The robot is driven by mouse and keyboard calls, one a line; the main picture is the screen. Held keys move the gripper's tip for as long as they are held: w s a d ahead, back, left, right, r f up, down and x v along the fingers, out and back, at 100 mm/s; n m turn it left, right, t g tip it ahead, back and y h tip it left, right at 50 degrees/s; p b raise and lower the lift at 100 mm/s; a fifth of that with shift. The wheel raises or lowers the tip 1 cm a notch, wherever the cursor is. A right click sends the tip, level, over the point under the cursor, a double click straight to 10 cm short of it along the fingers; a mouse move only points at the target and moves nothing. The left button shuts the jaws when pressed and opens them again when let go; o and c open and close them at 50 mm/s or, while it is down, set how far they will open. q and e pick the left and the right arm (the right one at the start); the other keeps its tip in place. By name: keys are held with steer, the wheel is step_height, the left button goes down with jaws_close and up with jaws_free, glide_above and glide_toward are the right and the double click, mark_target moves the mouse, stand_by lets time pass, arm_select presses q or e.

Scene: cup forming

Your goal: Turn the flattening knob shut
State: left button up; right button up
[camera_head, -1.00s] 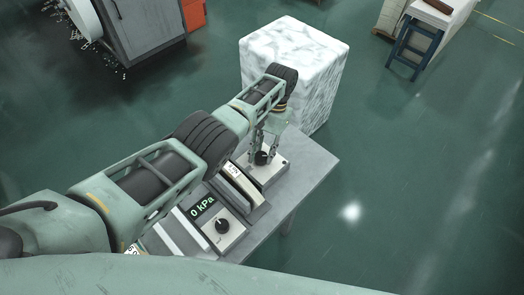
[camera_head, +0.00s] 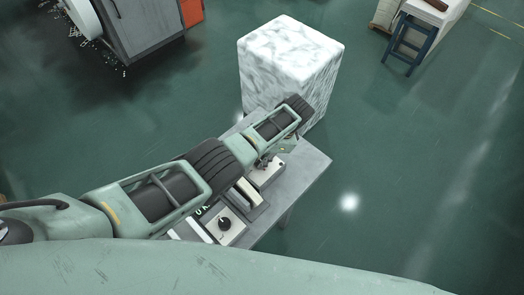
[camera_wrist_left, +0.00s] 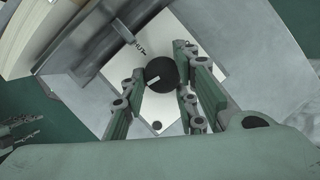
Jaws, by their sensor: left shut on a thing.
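The flattening knob (camera_wrist_left: 161,73) is round and black with a short white mark, on a pale square plate (camera_wrist_left: 160,108) in the left wrist view. Its white mark sits on the knob's lower left. A lettered label, seemingly reading SHUT (camera_wrist_left: 140,46), is at the knob's upper left. My left gripper (camera_wrist_left: 163,68) has one finger on each side of the knob and is shut on it. In the head view my left gripper (camera_head: 263,162) is over the far box (camera_head: 270,172) on the grey table, and my arm mostly hides the knob. My right gripper is not in view.
A second black knob (camera_head: 225,223) is on a nearer panel, beside a display mostly covered by my arm. A marble-patterned block (camera_head: 290,70) stands behind the grey table (camera_head: 312,168). The floor right of the table is clear.

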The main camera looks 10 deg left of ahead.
arm_select(q)
steer(key=m, duration=0.2)
steer(key=s+m+t+p, duration=0.1)
steer(key=shift+d+f+m, duration=0.1)
steer(key=shift+m, duration=0.3)
steer(key=m, duration=0.1)
steer(key=m+t, duration=0.1)
steer(key=m, duration=0.1)
steer(key=m+t, duration=0.1)
steer(key=shift+s+a+f+m, duration=0.1)
steer(key=shift+s+a+m, duration=0.05)
steer(key=shift+a+m, duration=0.15)
steer(key=m, duration=0.2)
steer(key=m+t+h, duration=0.1)
steer(key=m, duration=0.1)
steer(key=shift+a, duration=0.3)
steer(key=shift+a+m+t+h, duration=0.15)
steer(key=shift+m+t+h, duration=0.35)
steer(key=shift+m, duration=1.2)
steer(key=shift+a, duration=0.1)
steer(key=o, duration=1)
